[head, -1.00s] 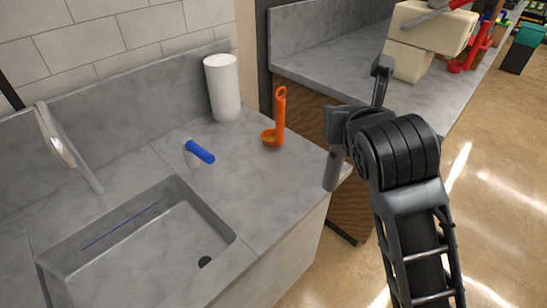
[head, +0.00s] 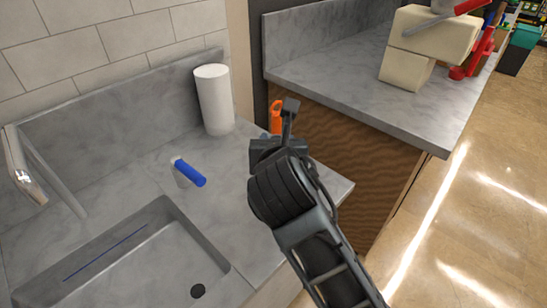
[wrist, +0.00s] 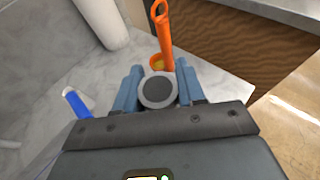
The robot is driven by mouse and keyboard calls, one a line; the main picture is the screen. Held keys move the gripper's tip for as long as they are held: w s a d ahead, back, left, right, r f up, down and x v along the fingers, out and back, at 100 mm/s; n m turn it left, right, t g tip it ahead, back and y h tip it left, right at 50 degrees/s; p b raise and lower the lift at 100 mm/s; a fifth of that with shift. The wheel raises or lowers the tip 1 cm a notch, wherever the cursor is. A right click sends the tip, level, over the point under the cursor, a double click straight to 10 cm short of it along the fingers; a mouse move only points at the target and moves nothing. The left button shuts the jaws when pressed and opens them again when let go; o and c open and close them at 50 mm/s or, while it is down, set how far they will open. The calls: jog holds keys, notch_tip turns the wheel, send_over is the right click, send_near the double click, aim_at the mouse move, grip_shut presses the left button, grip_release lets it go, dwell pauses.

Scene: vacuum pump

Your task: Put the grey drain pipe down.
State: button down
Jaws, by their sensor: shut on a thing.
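My gripper (head: 278,148) is over the right part of the sink counter (head: 240,180), in front of the orange tool. In the wrist view its blue-grey fingers (wrist: 158,86) are shut on the grey drain pipe (wrist: 158,91). The pipe shows nearly end-on there, as a pale ring with a dark round middle. In the head view my gripper and arm hide the pipe. I cannot tell whether its lower end touches the counter.
An orange tool (wrist: 165,38) stands just beyond the pipe. A blue-handled item (head: 188,173) and a white roll (head: 214,100) are to the left. The sink (head: 130,255) is at the lower left. Counter between sink and roll is mostly clear.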

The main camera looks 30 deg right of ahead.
jog(key=shift+w+a+f, duration=0.1)
jog(key=shift+a+f, duration=0.05)
jog(key=shift+f, duration=0.95)
jog(key=shift+w+a+f, duration=0.1)
jog(key=shift+a+f, duration=0.05)
jog(key=shift+f, duration=1.05)
jog(key=c, duration=0.7)
grip_release()
jog(key=shift+o, duration=0.2)
jog(key=shift+s, duration=0.1)
jog(key=v, duration=1.2)
